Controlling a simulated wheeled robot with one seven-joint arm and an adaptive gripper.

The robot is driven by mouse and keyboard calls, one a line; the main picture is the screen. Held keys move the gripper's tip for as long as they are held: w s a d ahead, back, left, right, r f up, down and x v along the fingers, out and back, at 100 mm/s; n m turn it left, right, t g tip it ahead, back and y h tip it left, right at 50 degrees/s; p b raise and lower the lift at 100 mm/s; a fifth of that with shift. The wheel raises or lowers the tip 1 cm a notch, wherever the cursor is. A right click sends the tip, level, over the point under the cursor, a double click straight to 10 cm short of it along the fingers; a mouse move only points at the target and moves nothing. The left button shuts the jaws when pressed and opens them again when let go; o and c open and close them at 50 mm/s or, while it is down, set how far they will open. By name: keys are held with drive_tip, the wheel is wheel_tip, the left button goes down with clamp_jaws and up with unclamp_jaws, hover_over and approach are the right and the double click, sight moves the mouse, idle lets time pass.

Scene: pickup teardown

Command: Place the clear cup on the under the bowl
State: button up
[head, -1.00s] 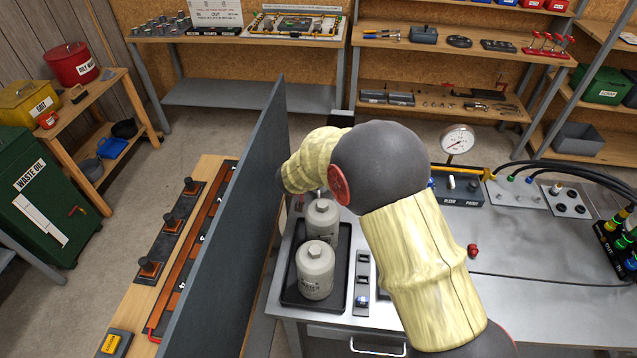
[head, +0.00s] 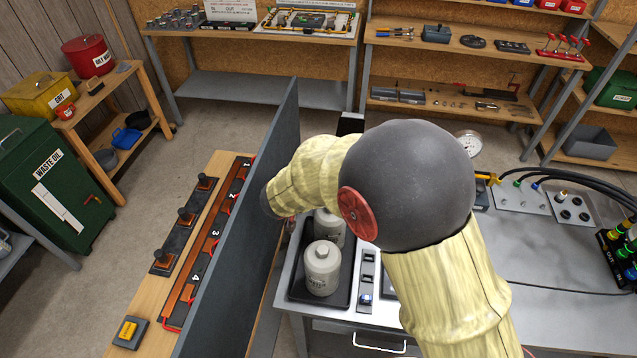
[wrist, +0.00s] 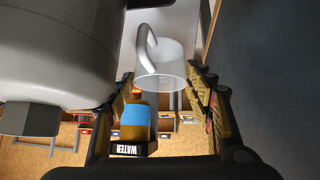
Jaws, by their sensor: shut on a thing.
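The clear cup (wrist: 162,76) with a looped handle is between the fingertips of my gripper (wrist: 163,82) in the wrist view. My gripper is shut on it. A large grey canister (wrist: 50,55) is close at the left of that view. In the head view, two grey canisters stand upright in a black tray, a front one (head: 322,270) and a rear one (head: 330,226) partly hidden behind my arm. I cannot tell for sure which part is the bowl. The cup and most of my gripper are hidden by my arm in the head view.
A tall dark panel (head: 245,215) stands just left of the black tray (head: 347,280), and shows close at the right in the wrist view (wrist: 270,85). The grey bench (head: 555,268) is mostly clear at front right.

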drive_tip(key=shift+s+a+r, duration=0.2)
drive_tip(key=shift+s+r, duration=0.05)
drive_tip(key=shift+s, duration=0.2)
drive_tip(key=shift+s+a+r, duration=0.15)
drive_tip(key=shift+s+r, duration=0.1)
drive_tip(key=shift+s, duration=0.2)
